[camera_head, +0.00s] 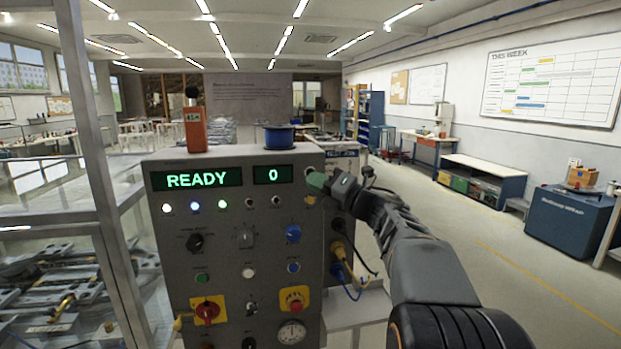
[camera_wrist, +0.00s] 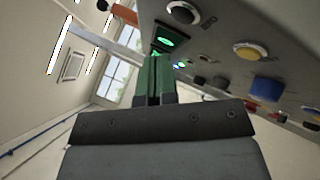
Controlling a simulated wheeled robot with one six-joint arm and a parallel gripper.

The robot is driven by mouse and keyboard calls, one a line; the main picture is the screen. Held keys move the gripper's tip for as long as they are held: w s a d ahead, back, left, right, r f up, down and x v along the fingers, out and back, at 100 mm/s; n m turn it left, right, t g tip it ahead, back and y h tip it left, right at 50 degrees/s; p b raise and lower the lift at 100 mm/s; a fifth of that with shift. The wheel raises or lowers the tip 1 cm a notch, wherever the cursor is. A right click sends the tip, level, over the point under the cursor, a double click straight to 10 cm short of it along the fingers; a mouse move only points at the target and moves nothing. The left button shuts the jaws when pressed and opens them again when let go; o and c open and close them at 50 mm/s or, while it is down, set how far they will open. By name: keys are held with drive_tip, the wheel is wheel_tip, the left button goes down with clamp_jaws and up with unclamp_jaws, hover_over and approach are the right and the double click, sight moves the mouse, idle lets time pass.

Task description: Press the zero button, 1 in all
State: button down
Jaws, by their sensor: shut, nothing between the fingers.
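A grey control panel (camera_head: 225,255) stands ahead, its displays reading READY (camera_head: 197,180) and 0 (camera_head: 273,175). It carries several buttons, among them a white one (camera_head: 249,272), a green one (camera_head: 202,278) and a yellow one (camera_head: 311,200). My gripper (camera_head: 317,182), with green fingers, is shut and empty by the panel's upper right corner. In the wrist view its fingertips (camera_wrist: 158,62) point towards a green-lit display (camera_wrist: 168,41); the yellow button (camera_wrist: 250,50) is to their right. I see no clear contact.
An orange device (camera_head: 192,125) and a blue spool (camera_head: 279,137) stand on top. A metal frame post (camera_head: 92,150) rises at left.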

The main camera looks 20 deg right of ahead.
drive_tip(key=shift+s+a+b, duration=0.2)
drive_tip(key=shift+s+b, duration=0.25)
drive_tip(key=shift+s, duration=0.4)
drive_tip(key=shift+s+a+b, duration=0.15)
drive_tip(key=shift+s+b, duration=0.3)
drive_tip(key=shift+s, duration=0.4)
drive_tip(key=w+d+f+m+t+h, duration=0.25)
drive_tip(key=d+f+m+h, duration=0.25)
drive_tip(key=d+m+h, duration=0.7)
drive_tip(key=s+f+m+g+h, duration=0.35)
drive_tip(key=f+m, duration=0.25)
drive_tip(key=m, duration=0.2)
drive_tip(key=s+f+m+g+h, duration=0.2)
drive_tip(key=f+m+g+h, duration=0.15)
drive_tip(key=f+m, duration=0.3)
drive_tip(key=s+a+f+m+g+y, duration=0.1)
drive_tip(key=s+a+f+g+y, duration=0.1)
drive_tip(key=a, duration=0.5)
drive_tip(key=s+a+f+m+g+y, duration=0.2)
drive_tip(key=s+a+f+g+y, duration=0.1)
drive_tip(key=s+a+f, duration=0.4)
drive_tip(key=s+a+f+m+g+y, duration=0.1)
drive_tip(key=s+a+f+g, duration=0.3)
drive_tip(key=s+a, duration=0.4)
drive_tip(key=shift+a+f+y, duration=0.3)
drive_tip(key=shift+f+y, duration=0.25)
drive_tip(key=shift+y, duration=0.35)
